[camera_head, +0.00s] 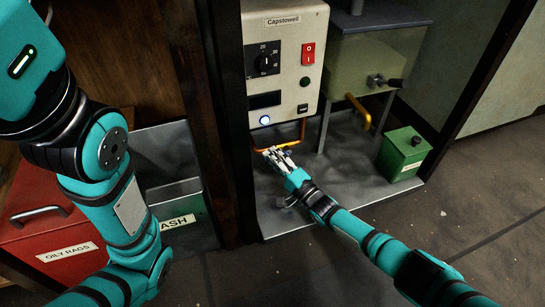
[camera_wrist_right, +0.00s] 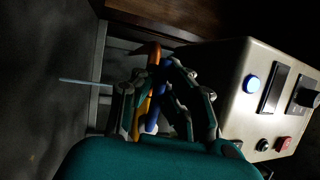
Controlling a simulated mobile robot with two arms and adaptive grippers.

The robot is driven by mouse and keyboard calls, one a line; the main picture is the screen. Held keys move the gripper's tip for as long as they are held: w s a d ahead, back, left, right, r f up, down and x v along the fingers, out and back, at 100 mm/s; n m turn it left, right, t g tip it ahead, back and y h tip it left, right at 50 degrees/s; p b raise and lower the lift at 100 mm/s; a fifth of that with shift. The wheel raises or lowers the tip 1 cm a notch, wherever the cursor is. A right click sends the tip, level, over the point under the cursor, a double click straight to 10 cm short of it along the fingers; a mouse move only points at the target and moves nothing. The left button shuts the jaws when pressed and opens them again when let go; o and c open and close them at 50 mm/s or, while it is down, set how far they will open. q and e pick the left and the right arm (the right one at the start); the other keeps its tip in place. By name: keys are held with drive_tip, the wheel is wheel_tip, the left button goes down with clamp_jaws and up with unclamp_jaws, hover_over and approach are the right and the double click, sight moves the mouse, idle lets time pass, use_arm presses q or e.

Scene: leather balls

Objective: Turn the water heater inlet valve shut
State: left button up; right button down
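The water heater (camera_head: 285,60) is a cream box marked "Capstowell", with a dial, a red switch and a lit blue button. An orange-copper pipe (camera_head: 301,129) runs under it. My right gripper (camera_head: 277,155) is just below the box, by the pipe. In the right wrist view, my right gripper (camera_wrist_right: 155,72) has its fingers apart, with the copper pipe (camera_wrist_right: 146,108) and a blue bar (camera_wrist_right: 154,112), perhaps the valve handle, showing between them. I cannot tell whether the fingers touch either. The valve body is hidden. My left gripper is out of view.
A green box (camera_head: 404,152) with a black knob stands at the right on the grey floor plate (camera_head: 350,185). A red rag bin (camera_head: 50,235) is at the left. A dark upright post (camera_head: 226,130) borders the heater bay.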

drive_tip(key=shift+r, duration=0.1)
drive_tip(key=m+t, duration=0.1)
drive_tip(key=m, duration=0.1)
drive_tip(key=r+m, duration=0.1)
drive_tip(key=m, duration=0.1)
drive_tip(key=shift+d+r+t+h, duration=0.2)
drive_tip(key=shift+t+h, duration=0.1)
drive_tip(key=shift+t, duration=0.1)
drive_tip(key=shift+w+d+r+m+t+h, duration=0.1)
drive_tip(key=shift+r+m+t+h, duration=0.15)
drive_tip(key=shift+m, duration=0.4)
drive_tip(key=shift+d+r+m+t+h, duration=0.1)
drive_tip(key=shift+m+t, duration=0.25)
drive_tip(key=shift+m, duration=0.25)
drive_tip(key=shift+w+d+r+m+t+h, duration=0.1)
drive_tip(key=shift+r+m+t+h, duration=0.15)
drive_tip(key=shift+m, duration=0.4)
drive_tip(key=shift+d, duration=0.1)
drive_tip(key=c, duration=1.4)
unclamp_jaws()
